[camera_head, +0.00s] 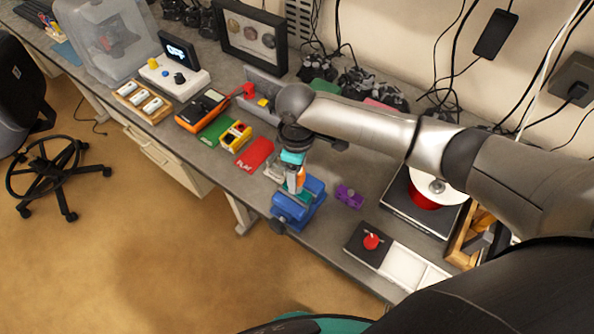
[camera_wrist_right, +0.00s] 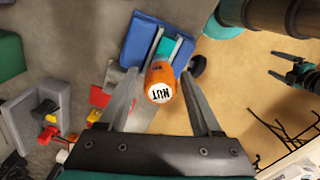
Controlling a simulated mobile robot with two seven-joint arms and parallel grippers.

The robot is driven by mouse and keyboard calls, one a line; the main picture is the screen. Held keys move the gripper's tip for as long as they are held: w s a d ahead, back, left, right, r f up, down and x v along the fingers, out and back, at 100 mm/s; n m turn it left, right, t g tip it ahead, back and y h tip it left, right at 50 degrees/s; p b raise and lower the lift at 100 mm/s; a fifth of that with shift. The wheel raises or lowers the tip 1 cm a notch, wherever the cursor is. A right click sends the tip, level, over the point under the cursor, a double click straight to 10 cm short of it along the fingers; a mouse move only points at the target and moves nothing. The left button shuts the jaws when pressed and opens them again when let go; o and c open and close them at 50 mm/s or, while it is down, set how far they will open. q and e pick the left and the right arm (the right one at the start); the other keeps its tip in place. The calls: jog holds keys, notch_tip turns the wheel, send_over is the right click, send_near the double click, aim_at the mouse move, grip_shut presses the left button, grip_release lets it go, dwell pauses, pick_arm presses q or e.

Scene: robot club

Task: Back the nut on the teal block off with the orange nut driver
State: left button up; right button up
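A blue vise (camera_head: 298,205) on the bench's front edge holds a teal block (camera_head: 303,195), which also shows in the right wrist view (camera_wrist_right: 166,46). The orange nut driver (camera_wrist_right: 161,80), its round white end marked NUT, stands over the block and hides the nut. In the head view the driver (camera_head: 300,178) is partly hidden by my right gripper (camera_head: 293,180). In the right wrist view that gripper (camera_wrist_right: 161,78) is open, its fingers on either side of the driver with gaps. My left gripper (camera_wrist_right: 277,65) shows small at the right, open and empty, away from the vise.
A purple part (camera_head: 349,196) lies right of the vise, with a red-button box (camera_head: 371,242) farther right. Floor lies in front.

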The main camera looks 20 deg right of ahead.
jog(key=shift+o, duration=0.5)
